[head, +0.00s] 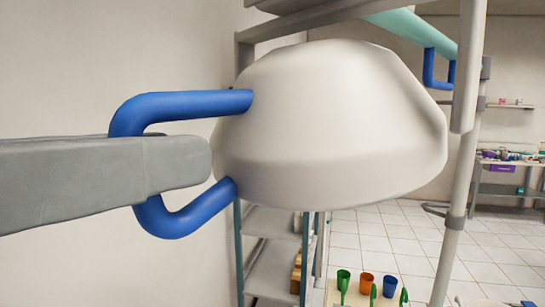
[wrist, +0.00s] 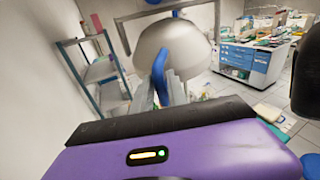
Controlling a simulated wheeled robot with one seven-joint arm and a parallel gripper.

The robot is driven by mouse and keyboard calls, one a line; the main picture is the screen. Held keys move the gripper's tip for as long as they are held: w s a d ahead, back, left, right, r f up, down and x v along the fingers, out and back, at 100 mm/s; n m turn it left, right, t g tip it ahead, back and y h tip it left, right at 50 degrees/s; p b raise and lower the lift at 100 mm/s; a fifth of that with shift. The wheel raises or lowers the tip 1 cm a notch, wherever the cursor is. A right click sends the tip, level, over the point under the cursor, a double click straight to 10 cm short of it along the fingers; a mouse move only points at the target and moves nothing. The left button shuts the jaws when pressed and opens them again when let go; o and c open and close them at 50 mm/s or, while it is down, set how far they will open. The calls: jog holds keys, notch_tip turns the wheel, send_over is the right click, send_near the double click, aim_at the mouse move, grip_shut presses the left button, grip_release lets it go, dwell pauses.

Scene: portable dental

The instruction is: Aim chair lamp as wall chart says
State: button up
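The chair lamp's large white head (head: 335,120) fills the middle of the head view. A blue loop handle (head: 190,103) sticks out from its left side. My gripper (head: 205,160) reaches in from the left, and its near grey finger covers the middle of the handle. The far finger is mostly hidden. In the wrist view the lamp head (wrist: 180,42) is ahead, and the blue handle (wrist: 160,72) lies between the two grey fingers of my gripper (wrist: 160,90), with no clear gap beside it. No wall chart is in view.
A grey post (head: 460,170) and a teal arm (head: 410,28) with another blue handle stand right of the lamp. A metal shelf (head: 270,270) is below. Several coloured cups, one orange (head: 366,286), stand at the bottom. Blue-drawer cabinets (wrist: 245,62) are at the back right.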

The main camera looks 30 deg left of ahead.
jog(key=shift+o, duration=1)
jog(key=shift+s, duration=0.1)
jog(key=s+a+b, duration=0.1)
jog(key=s+b, duration=0.1)
jog(key=s, duration=0.5)
jog(key=shift+s+a+r+b, duration=0.15)
jog(key=shift+s+r+b, duration=0.1)
jog(key=shift+b, duration=0.05)
